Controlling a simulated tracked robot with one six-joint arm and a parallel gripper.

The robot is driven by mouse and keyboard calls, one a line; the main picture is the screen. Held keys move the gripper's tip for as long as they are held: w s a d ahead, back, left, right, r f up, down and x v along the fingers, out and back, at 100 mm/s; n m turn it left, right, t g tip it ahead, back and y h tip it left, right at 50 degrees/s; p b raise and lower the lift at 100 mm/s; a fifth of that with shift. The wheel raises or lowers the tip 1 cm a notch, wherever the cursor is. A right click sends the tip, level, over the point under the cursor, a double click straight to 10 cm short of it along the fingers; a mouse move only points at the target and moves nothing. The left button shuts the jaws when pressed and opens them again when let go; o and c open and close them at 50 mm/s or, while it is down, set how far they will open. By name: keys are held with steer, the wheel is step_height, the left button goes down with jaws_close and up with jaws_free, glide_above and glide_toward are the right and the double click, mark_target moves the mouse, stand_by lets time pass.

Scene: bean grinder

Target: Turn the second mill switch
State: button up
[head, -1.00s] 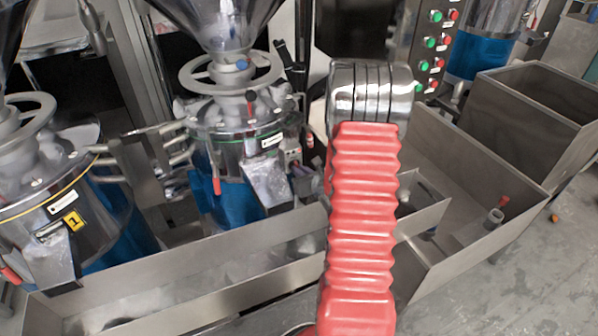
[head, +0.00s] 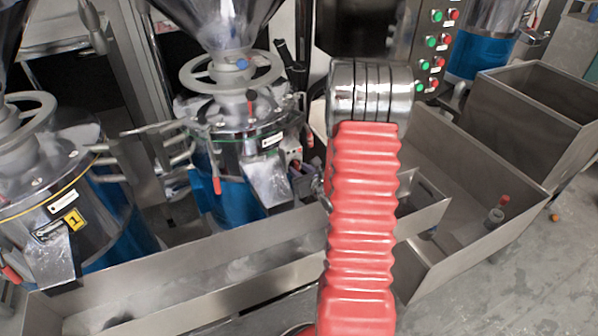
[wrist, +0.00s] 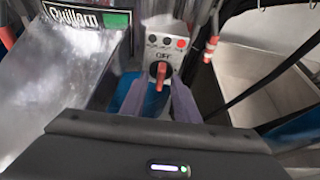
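The second mill (head: 235,155), with a blue drum and a clear hopper, stands left of my arm in the head view. Its grey switch box (head: 293,153) shows small beside the spout. In the wrist view, the box (wrist: 167,28) has an OFF label, several small round indicators and a red switch knob (wrist: 161,71) pointing roughly upright. My gripper (wrist: 159,88) is open, with its two grey fingers apart below and to either side of the knob. I cannot tell whether they touch it.
The first mill (head: 60,205), tagged 1, stands at the left. A metal trough (head: 220,270) runs below the mills. A metal bin (head: 530,120) is at the right. In the wrist view, a metal spout (wrist: 65,75) is close on the left and a red-tipped rod (wrist: 211,48) on the right.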

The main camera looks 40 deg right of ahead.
steer(key=v, duration=1.3)
steer(key=shift+s, duration=0.4)
